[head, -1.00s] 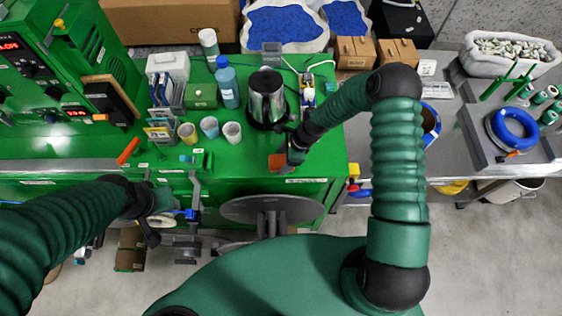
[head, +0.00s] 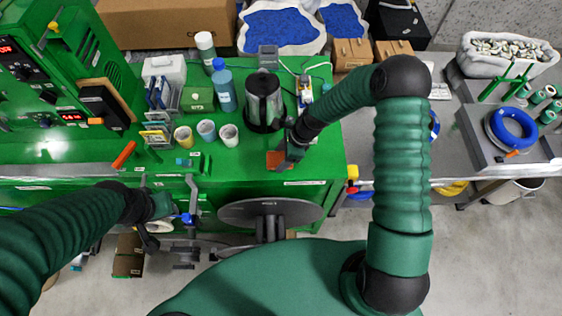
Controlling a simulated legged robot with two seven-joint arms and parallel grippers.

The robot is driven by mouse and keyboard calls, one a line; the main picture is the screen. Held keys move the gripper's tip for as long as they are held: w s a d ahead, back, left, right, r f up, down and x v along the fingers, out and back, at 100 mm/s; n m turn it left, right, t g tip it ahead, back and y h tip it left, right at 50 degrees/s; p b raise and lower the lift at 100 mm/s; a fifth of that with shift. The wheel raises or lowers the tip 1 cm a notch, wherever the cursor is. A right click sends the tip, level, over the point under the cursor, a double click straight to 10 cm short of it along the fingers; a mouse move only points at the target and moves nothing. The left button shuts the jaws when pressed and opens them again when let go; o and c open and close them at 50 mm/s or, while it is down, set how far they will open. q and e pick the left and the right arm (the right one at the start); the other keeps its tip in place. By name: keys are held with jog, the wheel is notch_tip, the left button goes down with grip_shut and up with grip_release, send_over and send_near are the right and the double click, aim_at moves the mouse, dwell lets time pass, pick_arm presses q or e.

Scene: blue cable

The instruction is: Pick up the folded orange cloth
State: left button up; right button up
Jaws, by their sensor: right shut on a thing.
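The folded orange cloth (head: 274,160) is a small orange patch near the front edge of the green bench top, in front of the dark metal cylinder. My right gripper (head: 283,159) points down at the cloth's right side and is shut on it. The gripper hides part of the cloth, and I cannot tell whether it touches the bench. My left gripper (head: 155,218) is in front of the bench at the lower left, apart from the cloth. Its fingers are too dark and small to read.
A metal cylinder (head: 263,101) on a dark base stands just behind the cloth. Several cups, a blue bottle (head: 224,88) and a green box (head: 197,99) stand to the left. A grey disc (head: 270,211) is below the bench edge. A grey table with a blue coil (head: 512,127) is at the right.

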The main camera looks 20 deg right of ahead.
jog(key=s+a+r+b, duration=0.1)
jog(key=s+a+b, duration=0.4)
jog(key=s+a, duration=0.5)
jog(key=a, duration=0.2)
jog(key=shift+a+r, duration=0.4)
